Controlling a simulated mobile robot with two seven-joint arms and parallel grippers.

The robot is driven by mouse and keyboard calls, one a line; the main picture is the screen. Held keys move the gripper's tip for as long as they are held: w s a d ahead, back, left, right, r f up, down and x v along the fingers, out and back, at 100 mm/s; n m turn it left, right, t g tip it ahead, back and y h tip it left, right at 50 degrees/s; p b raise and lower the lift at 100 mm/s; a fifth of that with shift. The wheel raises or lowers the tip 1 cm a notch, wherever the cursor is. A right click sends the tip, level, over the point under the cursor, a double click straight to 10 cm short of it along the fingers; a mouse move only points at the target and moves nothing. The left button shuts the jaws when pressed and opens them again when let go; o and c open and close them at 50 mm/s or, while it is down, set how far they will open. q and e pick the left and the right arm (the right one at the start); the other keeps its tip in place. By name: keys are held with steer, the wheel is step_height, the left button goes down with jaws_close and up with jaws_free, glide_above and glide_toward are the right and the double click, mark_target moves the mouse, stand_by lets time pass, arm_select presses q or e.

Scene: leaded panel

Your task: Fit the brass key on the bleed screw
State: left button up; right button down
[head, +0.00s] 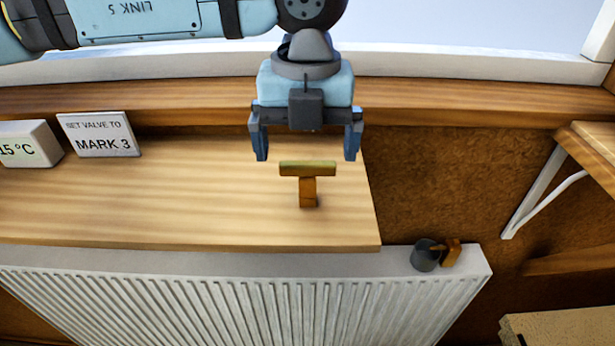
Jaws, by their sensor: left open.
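The brass key (308,169) is T-shaped, with its crossbar toward the wooden shelf's back and its stem toward me. It is on or just above the shelf near its right end. My left gripper (306,156) is open, its two fingers spread wide on either side of the crossbar and apart from it. At the radiator's top right corner is a round dark grey fitting (426,256) with a small brass-orange piece (451,254) beside it. I cannot tell which part is the bleed screw. My right gripper is not in view.
The wooden shelf (200,215) lies over a white ribbed radiator (250,312). A sign reading "SET VALVE TO MARK 3" (99,135) and a "15 °C" display (28,145) stand at the left. A bracketed shelf (590,140) juts in at the right.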

mark_target(307, 163)
arm_select(q)
steer(key=shift+s+f, duration=0.1)
steer(key=shift+f, duration=0.15)
steer(key=f+p, duration=0.1)
steer(key=f, duration=0.1)
steer(key=f+p, duration=0.1)
steer(key=f, duration=0.1)
steer(key=shift+s+d+f, duration=0.1)
steer(key=shift+s+f, duration=0.05)
steer(key=shift+s, duration=0.05)
steer(key=shift+f, duration=0.2)
steer(key=shift+c, duration=1.3)
steer(key=c, duration=0.7)
steer(key=shift+o, duration=0.2)
